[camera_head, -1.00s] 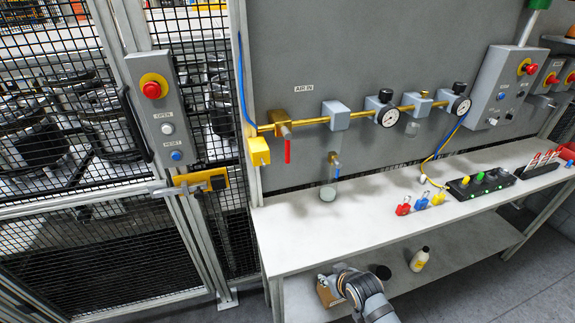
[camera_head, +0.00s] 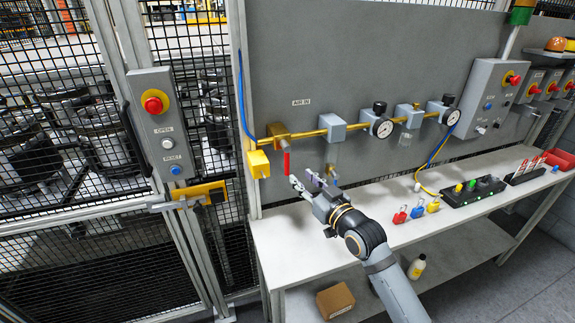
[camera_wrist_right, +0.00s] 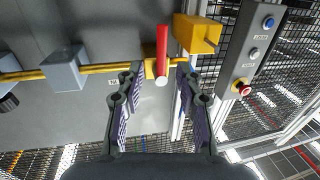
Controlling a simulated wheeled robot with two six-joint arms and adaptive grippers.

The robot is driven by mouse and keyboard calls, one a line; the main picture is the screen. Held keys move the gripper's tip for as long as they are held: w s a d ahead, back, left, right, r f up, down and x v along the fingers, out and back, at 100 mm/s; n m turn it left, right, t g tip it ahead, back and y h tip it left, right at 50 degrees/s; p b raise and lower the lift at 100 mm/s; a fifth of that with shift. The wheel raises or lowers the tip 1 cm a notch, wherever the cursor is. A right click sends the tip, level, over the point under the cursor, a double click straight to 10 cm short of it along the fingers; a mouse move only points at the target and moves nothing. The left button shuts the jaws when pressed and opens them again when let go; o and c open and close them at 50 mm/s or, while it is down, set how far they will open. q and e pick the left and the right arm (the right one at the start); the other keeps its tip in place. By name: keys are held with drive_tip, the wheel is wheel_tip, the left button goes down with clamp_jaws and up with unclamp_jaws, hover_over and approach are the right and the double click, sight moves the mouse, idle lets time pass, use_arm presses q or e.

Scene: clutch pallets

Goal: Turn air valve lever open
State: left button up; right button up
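The red air valve lever (camera_head: 286,163) hangs straight down from the brass valve (camera_head: 278,136) at the left end of the yellow air pipe. My right gripper (camera_head: 304,181) is open and empty, just right of and below the lever's lower end. In the right wrist view, the red lever (camera_wrist_right: 162,48) shows between the two spread fingers of the right gripper (camera_wrist_right: 160,76), apparently beyond them. No contact with the lever can be made out. My left gripper is not in view.
A yellow block (camera_head: 258,164) sits left of the lever. Regulators and gauges (camera_head: 382,128) line the pipe to the right. The workbench (camera_head: 290,232) below holds small padlocks (camera_head: 417,211) and a black box (camera_head: 473,192). A control box (camera_head: 162,125) stands on the fence.

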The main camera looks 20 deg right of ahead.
sight(288, 167)
drive_tip(key=p+x, duration=0.1)
drive_tip(key=x, duration=0.7)
drive_tip(key=shift+w+a+p, duration=0.15)
drive_tip(key=shift+a+p, duration=0.1)
drive_tip(key=shift+p, duration=0.1)
drive_tip(key=shift+w, duration=0.35)
clamp_jaws()
drive_tip(key=shift+f, duration=0.1)
